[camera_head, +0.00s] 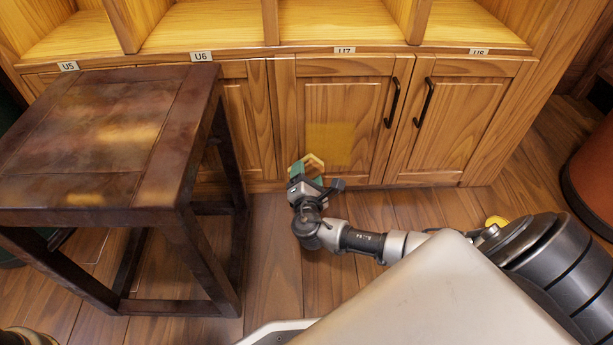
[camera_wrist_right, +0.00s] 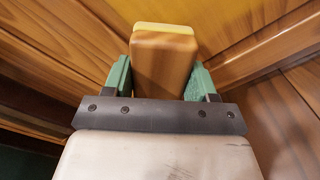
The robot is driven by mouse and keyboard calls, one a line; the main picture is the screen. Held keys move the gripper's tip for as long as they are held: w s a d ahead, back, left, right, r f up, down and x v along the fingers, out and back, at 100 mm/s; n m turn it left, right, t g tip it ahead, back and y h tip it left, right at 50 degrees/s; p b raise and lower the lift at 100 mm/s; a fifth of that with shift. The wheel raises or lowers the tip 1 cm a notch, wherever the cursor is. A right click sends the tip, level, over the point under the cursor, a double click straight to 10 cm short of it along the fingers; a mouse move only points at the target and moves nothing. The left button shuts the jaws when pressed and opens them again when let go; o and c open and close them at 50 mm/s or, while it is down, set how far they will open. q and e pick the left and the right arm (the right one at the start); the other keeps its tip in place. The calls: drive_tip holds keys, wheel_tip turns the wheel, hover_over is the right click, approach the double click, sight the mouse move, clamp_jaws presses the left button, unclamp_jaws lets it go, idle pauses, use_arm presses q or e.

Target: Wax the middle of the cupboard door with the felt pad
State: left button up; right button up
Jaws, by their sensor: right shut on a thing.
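The cupboard door (camera_head: 362,100) below the U7 label is shut, with a black handle on its right side. A yellowish, wax-like patch (camera_head: 330,146) covers the lower left-middle part of its panel. My right gripper (camera_head: 307,173) is low in front of the door's lower left corner. It is shut on the felt pad (camera_head: 314,160), a wooden block with a yellow face. In the right wrist view the pad (camera_wrist_right: 165,65) sits between the green fingers, yellow side facing away from me. I cannot tell whether the pad touches the door. My left gripper is out of view.
A dark wooden stool (camera_head: 100,130) stands close on the left, before the neighbouring doors. Open shelves (camera_head: 335,25) run above the doors. A reddish round object (camera_head: 592,180) stands at the far right. The floor (camera_head: 395,212) before the doors is mostly clear.

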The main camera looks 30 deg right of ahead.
sight(320, 172)
drive_tip(key=shift+w+d, duration=0.25)
drive_tip(key=shift+w, duration=0.2)
drive_tip(key=shift+s+d, duration=0.1)
drive_tip(key=shift+s+d+r+p, duration=0.1)
drive_tip(key=shift+s+d+p, duration=0.1)
drive_tip(key=shift+s+d, duration=0.4)
drive_tip(key=shift+s+d+p, duration=0.2)
drive_tip(key=shift+s+d, duration=0.15)
drive_tip(key=shift+d, duration=0.45)
drive_tip(key=shift+s+d+p, duration=0.2)
drive_tip(key=shift+s+d, duration=0.35)
drive_tip(key=shift+d, duration=0.4)
drive_tip(key=shift+s+d+p, duration=0.15)
drive_tip(key=shift+s+d, duration=0.35)
drive_tip(key=shift+d, duration=0.55)
drive_tip(key=shift+w, duration=0.1)
drive_tip(key=shift+w+a, duration=0.65)
drive_tip(key=shift+a, duration=0.55)
drive_tip(key=shift+w+a, duration=0.65)
drive_tip(key=shift+a, duration=0.5)
drive_tip(key=shift+w+a, duration=0.65)
drive_tip(key=shift+a, duration=0.55)
